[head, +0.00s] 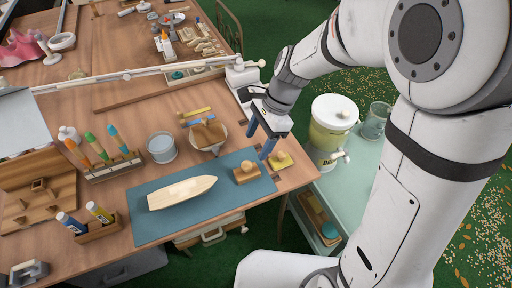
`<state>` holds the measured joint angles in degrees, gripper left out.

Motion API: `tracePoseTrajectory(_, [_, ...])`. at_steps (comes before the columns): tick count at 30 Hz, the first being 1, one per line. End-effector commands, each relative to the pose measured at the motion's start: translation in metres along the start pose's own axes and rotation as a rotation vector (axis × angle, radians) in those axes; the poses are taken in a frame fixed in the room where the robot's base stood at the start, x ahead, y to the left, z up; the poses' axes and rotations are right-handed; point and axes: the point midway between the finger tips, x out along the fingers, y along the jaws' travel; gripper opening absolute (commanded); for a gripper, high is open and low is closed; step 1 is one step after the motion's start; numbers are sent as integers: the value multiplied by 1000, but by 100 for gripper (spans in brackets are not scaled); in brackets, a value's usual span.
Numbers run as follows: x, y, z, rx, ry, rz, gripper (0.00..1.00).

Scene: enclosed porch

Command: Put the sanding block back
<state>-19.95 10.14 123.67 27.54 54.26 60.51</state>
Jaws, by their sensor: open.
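A small tan wooden block with a round knob (246,173) sits on the right part of the blue mat (150,224); it looks like the sanding block. I cannot tell for sure which is the sanding block. My gripper (260,144) is open, its blue fingers pointing down above the table, behind and above the two pieces. Nothing shows between the fingers.
A pale wooden boat hull (182,192) lies on the mat. A bowl with brown contents (208,134), a glass jar (161,147) and marker racks (114,165) stand behind and left. A side table with a drink dispenser (333,122) stands right, beyond the workbench edge.

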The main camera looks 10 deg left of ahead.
Motion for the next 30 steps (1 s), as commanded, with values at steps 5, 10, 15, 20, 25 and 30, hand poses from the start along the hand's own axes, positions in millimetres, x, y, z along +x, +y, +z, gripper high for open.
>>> tracePoseTrajectory(5, [-6,0,0,1,1,0,62])
tracePoseTrajectory(10, [-18,10,-7,-64,28,-19,62])
tracePoseTrajectory(15, [-58,55,-35,-338,159,-59,62])
tracePoseTrajectory(20, [-92,112,-62,-655,334,-38,62])
tracePoseTrajectory(25, [-110,160,-80,-902,478,36,62])
tracePoseTrajectory(30, [-116,182,-88,-1016,538,91,62])
